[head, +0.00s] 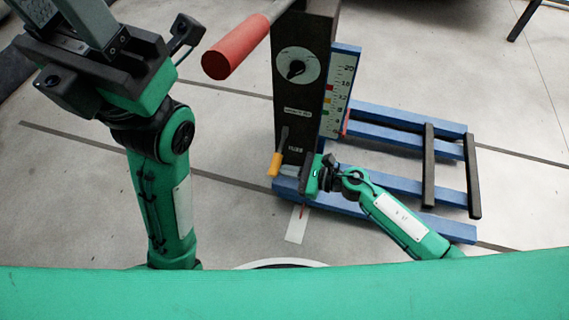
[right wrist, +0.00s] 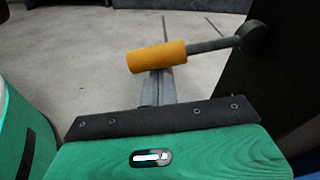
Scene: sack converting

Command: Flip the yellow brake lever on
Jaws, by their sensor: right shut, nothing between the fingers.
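The yellow brake lever (head: 275,164) is on the front of a dark post (head: 300,95); its grey rod runs down from a pivot to the yellow grip. In the right wrist view the yellow grip (right wrist: 157,56) lies sideways, with its rod going right to a dark pivot. My right gripper (head: 284,169) is shut and empty, its fingers pointing at the grip. In the right wrist view its fingertips (right wrist: 160,80) meet the grip's lower edge; I cannot tell whether they touch. My left gripper (head: 88,18) is raised at the upper left, its fingertips cut off.
A red handle (head: 235,47) on a grey bar sticks out left from the post's top. The post carries a round dial (head: 296,66) and a scale board (head: 340,90). A blue frame (head: 400,188) with dark crossbars lies on the floor at right. Floor left of the post is clear.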

